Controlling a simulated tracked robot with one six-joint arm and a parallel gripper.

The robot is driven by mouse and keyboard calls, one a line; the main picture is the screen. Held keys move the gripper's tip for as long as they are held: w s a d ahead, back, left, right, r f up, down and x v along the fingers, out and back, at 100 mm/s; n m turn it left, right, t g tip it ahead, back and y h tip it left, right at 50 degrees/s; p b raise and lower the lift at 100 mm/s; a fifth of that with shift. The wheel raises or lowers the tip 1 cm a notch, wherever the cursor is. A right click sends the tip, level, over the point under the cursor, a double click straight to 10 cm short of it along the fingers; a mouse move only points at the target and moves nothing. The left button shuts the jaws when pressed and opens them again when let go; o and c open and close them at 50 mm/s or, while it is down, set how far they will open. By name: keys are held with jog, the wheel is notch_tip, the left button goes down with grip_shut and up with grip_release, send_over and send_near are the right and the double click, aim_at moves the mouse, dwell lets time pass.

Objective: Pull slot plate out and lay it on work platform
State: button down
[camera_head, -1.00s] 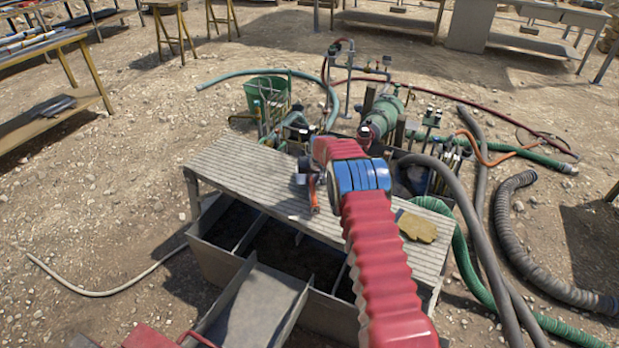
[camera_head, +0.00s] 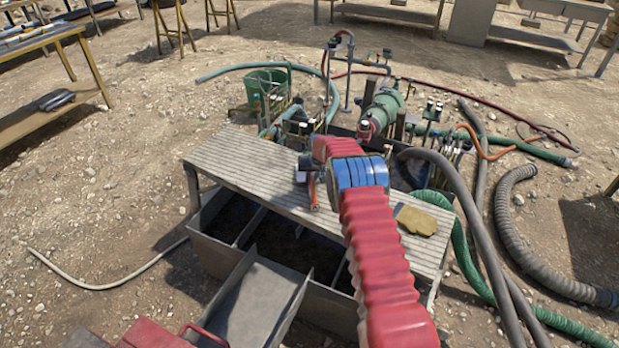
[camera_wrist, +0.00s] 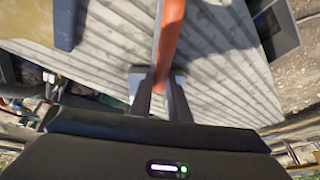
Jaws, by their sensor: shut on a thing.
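My gripper (camera_wrist: 158,82) is shut on an orange bar (camera_wrist: 172,40), which looks like the slot plate's handle. A thin grey strip, perhaps the plate seen edge-on, runs beside the bar in the wrist view. In the head view the orange piece (camera_head: 314,192) hangs at the end of my red arm, over the work platform. The ribbed grey work platform (camera_head: 235,165) lies across the tank and also fills much of the wrist view (camera_wrist: 100,50). I cannot tell whether the held piece touches the platform. My arm hides part of it.
A yellow work glove (camera_head: 416,221) lies on the platform's right part. Open tank compartments (camera_head: 285,243) and a sloped metal chute (camera_head: 255,300) are in front. Pump gear (camera_head: 382,108), a green bucket (camera_head: 265,88) and hoses (camera_head: 550,272) stand behind and right. The platform's left part is clear.

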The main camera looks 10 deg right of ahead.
jog(key=shift+f, duration=0.4)
dwell(0.7)
jog(key=c, duration=1.6)
grip_release()
jog(key=shift+s+f, duration=0.1)
jog(key=shift+f, duration=0.1)
jog(key=shift+v, duration=0.9)
jog(key=v, duration=1.2)
jog(key=shift+r, duration=0.1)
